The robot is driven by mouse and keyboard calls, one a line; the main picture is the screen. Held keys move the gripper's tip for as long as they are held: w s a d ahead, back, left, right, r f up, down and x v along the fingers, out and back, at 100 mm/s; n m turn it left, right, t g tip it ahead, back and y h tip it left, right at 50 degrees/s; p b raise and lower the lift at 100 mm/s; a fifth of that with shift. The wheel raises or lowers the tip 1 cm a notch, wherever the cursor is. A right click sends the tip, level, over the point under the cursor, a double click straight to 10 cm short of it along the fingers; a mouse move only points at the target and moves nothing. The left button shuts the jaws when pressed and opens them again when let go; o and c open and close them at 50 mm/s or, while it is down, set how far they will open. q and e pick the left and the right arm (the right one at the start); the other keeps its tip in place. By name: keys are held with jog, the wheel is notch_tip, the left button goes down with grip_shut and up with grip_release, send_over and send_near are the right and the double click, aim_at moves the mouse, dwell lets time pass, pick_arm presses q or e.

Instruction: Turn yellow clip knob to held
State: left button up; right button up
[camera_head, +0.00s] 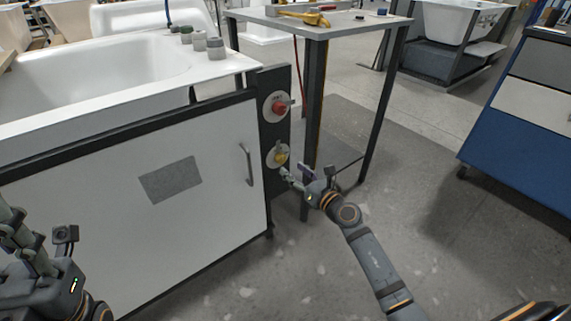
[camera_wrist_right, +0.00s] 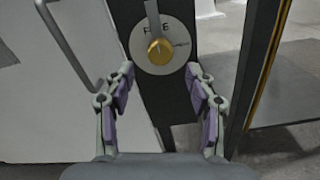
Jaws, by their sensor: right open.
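The yellow clip knob (camera_head: 281,158) sits on a round pale dial plate on the dark post at the cabinet's right end. In the right wrist view the yellow knob (camera_wrist_right: 160,50) shows with a grey lever pointing up, and part of the plate's lettering is covered. My right gripper (camera_head: 290,174) is beside the knob in the head view. In the wrist view its open fingers (camera_wrist_right: 159,85) stand to either side below the knob, with nothing between them. My left gripper (camera_head: 15,235) is at the lower left, partly cut off; its jaw state is unclear.
A red knob (camera_head: 279,106) sits above the yellow one on the same post. A cabinet door with a handle (camera_head: 246,164) is to the left, under the white tub (camera_head: 100,75). A table leg (camera_head: 312,110) stands close to the right. Open floor lies at the right.

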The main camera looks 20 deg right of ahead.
aim_at(283, 161)
jog(key=b+x, duration=0.1)
jog(key=x, duration=0.4)
jog(key=c, duration=1.2)
